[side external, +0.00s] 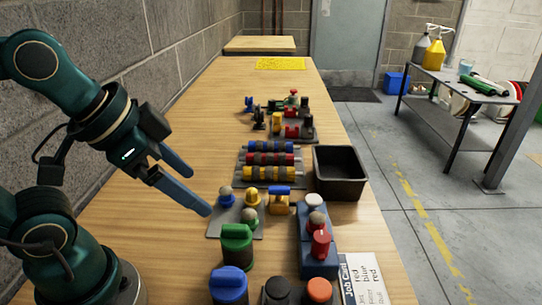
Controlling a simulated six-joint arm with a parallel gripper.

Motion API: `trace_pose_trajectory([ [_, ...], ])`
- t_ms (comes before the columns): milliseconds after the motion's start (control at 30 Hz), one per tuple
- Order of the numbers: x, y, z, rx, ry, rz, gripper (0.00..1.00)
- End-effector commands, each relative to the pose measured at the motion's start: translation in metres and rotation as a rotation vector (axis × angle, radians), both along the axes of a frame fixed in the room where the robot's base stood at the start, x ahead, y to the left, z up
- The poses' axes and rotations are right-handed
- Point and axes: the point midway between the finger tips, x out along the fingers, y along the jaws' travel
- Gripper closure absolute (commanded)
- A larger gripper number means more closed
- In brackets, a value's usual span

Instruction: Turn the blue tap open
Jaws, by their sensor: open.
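A tap with a yellow body and a blue handle (281,190) stands near the middle of the bench. Its blue bar lies roughly level across the top, left to right in the picture. My gripper (200,193) is open, with its two blue-grey fingers apart and nothing between them. It is to the left of the blue-handled tap and clear of it, near a grey plate (214,229) with several round-topped knobs. A larger blue capped piece (228,286) stands at the front edge of the picture, behind a green one (236,243) from the far side.
Red, blue and yellow rollers (270,159) lie in a rack behind the tap. A black bin (340,172) stands to the right. A blue block (317,258) with knobs and a job card (364,281) are at the front right. More small fittings (290,122) stand farther back.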

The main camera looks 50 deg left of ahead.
Motion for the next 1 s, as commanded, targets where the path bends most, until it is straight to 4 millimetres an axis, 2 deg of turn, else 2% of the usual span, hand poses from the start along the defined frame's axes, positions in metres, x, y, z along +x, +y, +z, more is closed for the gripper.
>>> trace_pose_trajectory([
  [200,-0.014,0.008,-0.017,-0.050,0.043,0.162,0.10],
  [400,-0.015,0.009,-0.018,-0.084,0.049,0.237,0.10],
  [1000,-0.014,0.009,-0.018,-0.092,0.049,0.247,0.10],
])
